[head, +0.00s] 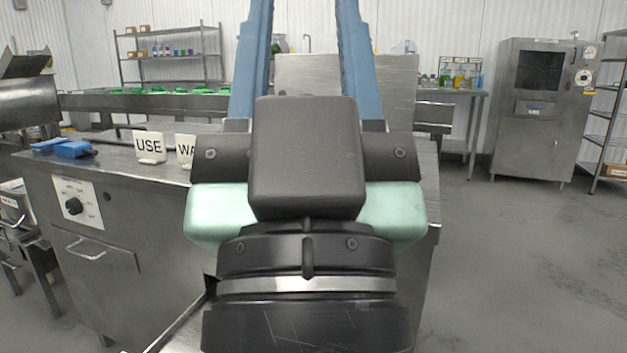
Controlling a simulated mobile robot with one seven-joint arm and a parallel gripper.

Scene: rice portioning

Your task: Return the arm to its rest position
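My gripper (305,160) fills the middle of the head view, raised close in front of the camera and pointing upward. It has a black central block, pale green sides and a black wrist with a silver band below. Two long blue fingers rise from it with a clear gap between them, and I see nothing in that gap. The fingertips are cut off by the top edge. The gripper hides the middle of the steel counter behind it.
The steel counter (120,160) carries blue objects (72,149), a "USE" sign (149,146) and a partly hidden sign (185,150). Green items (165,90) line a bench behind. A steel cabinet (541,110) stands at the back right. The floor (530,260) at right is clear.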

